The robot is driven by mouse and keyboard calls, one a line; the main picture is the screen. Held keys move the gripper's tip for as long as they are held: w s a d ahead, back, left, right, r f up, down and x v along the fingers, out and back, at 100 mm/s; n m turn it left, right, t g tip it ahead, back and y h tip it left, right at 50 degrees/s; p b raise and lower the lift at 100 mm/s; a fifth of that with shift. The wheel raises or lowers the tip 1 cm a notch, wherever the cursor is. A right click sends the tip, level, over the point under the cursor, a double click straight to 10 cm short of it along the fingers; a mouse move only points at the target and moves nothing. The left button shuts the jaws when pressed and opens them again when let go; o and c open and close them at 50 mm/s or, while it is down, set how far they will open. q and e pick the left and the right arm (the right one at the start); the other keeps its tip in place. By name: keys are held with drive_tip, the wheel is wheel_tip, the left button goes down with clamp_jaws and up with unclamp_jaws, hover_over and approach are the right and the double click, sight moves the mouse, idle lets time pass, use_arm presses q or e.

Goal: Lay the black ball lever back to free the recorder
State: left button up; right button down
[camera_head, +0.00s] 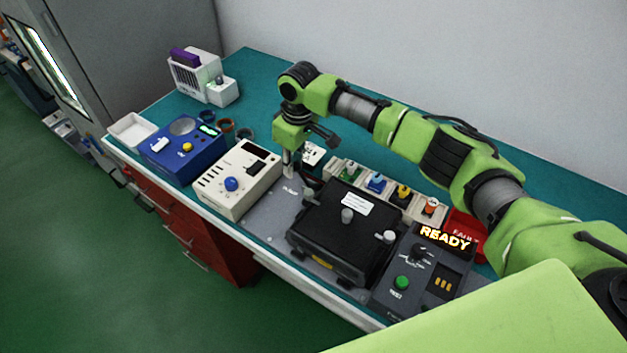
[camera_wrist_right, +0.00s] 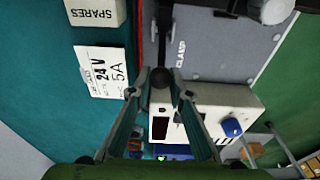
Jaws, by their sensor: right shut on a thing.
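The black ball (camera_wrist_right: 160,77) of the lever sits between the fingertips of my right gripper (camera_wrist_right: 160,88) in the wrist view, and the gripper is shut on it. The lever's dark arm runs up from the ball, beside a grey plate (camera_wrist_right: 215,45) marked CLAMP. In the head view my right gripper (camera_head: 288,168) points down behind the plate's far edge; the ball is hidden there. The recorder (camera_head: 335,245), a black box with a white label and grey knobs, sits on the grey plate right of the gripper. My left gripper is not in view.
A cream box with a blue knob (camera_head: 231,184) and a blue box (camera_head: 183,150) stand to the left. Several small bins (camera_head: 377,186) line the back. A dark panel reading READY (camera_head: 402,283) stands right of the recorder. A 24 V 5A card (camera_wrist_right: 105,72) lies beside the gripper.

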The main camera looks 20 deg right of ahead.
sight(289, 179)
drive_tip(key=shift+w+a+f+b, duration=0.1)
drive_tip(key=shift+w+a+f, duration=0.1)
drive_tip(key=shift+f, duration=0.35)
drive_tip(key=shift+w+a+f+b, duration=0.1)
drive_tip(key=shift+a+f, duration=0.05)
drive_tip(key=shift+f, duration=0.4)
drive_tip(key=shift+w+a+f+b, duration=0.1)
drive_tip(key=shift+w+a+f, duration=0.1)
drive_tip(key=shift+f, duration=0.35)
drive_tip(key=c, duration=2)
unclamp_jaws()
drive_tip(key=shift+c, duration=0.2)
drive_tip(key=shift+d+r, duration=0.1)
drive_tip(key=shift+r, duration=0.1)
drive_tip(key=shift+r, duration=0.2)
wheel_tip(289, 179, up, 9)
drive_tip(key=p, duration=0.9)
drive_tip(key=shift+f+p, duration=0.2)
drive_tip(key=shift+p, duration=0.1)
